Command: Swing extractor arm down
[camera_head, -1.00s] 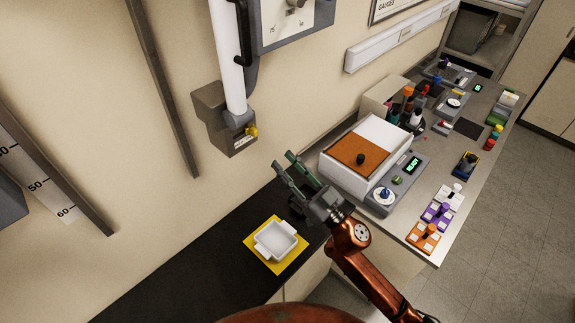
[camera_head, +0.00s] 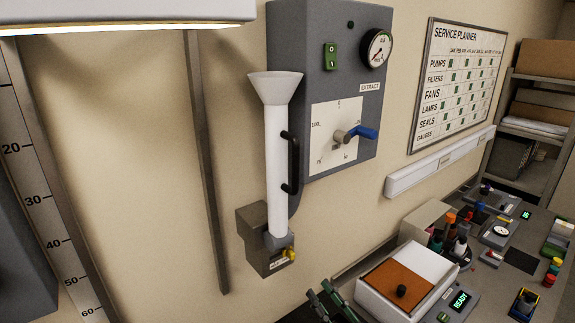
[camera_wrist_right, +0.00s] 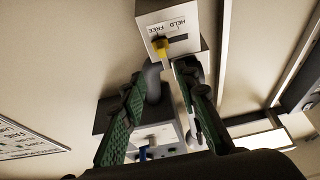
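The extractor arm (camera_head: 277,175) is a white tube standing upright against the wall, with a flared hood at its top and a black handle (camera_head: 290,163) on its right side. Its foot sits in a grey bracket (camera_head: 252,238) with a yellow knob (camera_head: 289,254). In the right wrist view, the yellow knob (camera_wrist_right: 160,47) is beside a label reading HELD and FREE. My right gripper (camera_head: 329,298) is open and empty, below and right of the bracket, partly cut off by the bottom edge. Its green fingers (camera_wrist_right: 160,88) are spread apart in the wrist view. My left gripper is not in view.
A grey wall panel (camera_head: 300,80) with a gauge, green switch and blue-handled dial (camera_head: 362,132) stands right of the tube. The wall left of the tube has a vertical rail (camera_head: 208,170).

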